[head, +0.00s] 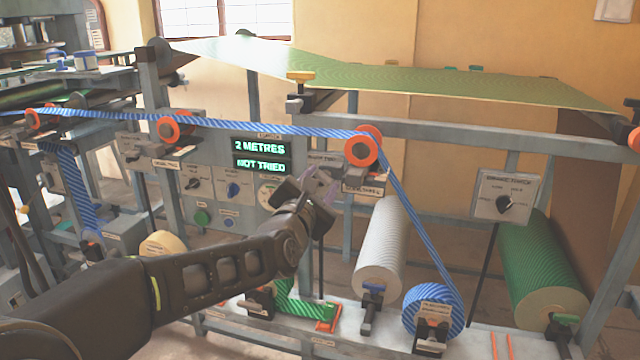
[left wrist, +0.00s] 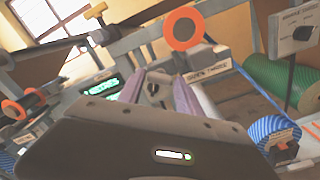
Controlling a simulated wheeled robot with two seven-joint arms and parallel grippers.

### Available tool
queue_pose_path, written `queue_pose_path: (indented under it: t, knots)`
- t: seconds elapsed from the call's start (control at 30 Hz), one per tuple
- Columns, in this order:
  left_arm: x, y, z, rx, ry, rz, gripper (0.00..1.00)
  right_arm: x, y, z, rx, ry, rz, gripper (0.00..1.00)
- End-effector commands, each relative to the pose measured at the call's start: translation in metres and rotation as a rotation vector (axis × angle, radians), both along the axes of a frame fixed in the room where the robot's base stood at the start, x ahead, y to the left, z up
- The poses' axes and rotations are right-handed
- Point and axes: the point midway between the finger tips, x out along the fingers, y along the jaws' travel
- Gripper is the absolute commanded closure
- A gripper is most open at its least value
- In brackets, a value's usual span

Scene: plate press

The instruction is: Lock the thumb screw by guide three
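Guide three is an orange ring roller (head: 363,147) with a blue striped web over it. Its label plate (head: 363,190) hangs just below, and the ring also shows in the left wrist view (left wrist: 183,29). A small dark knob on a pale plate (left wrist: 152,89), apparently the thumb screw, shows between my left fingers. In the head view my gripper hides it. My left gripper (head: 319,184) is open, left of the label plate, with its two purplish fingers (left wrist: 158,84) spread either side of the knob. Contact cannot be told. My right gripper is not in view.
A display (head: 261,155) reads "2 METRES, NOT TRIED". Left of my gripper is a panel with dark and blue knobs (head: 233,189). A white roll (head: 382,255), a blue striped roll (head: 418,312) and a green roll (head: 545,280) stand below and right. A rail crosses above.

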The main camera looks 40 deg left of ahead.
Motion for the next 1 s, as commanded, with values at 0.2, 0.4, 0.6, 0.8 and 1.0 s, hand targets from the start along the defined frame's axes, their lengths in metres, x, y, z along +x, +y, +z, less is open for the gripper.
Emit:
queue_pose_path:
  t: [0.2,0.4,0.6,0.8,1.0]
  knots:
    - [-0.0002,-0.0001,-0.0001,0.000,0.000,0.000,0.77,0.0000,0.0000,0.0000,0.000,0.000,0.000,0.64]
    - [-0.0001,-0.0002,-0.0001,0.000,0.001,-0.001,0.94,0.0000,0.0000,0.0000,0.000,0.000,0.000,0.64]
    - [-0.0001,-0.0003,-0.0003,0.000,0.001,-0.001,1.00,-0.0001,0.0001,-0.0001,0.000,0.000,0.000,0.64]
    - [-0.0001,-0.0005,-0.0008,0.012,0.005,-0.001,1.00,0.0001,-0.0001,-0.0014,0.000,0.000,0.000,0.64]
    - [0.0000,-0.0008,-0.0017,0.063,0.023,-0.002,1.00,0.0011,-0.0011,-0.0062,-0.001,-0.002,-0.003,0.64]
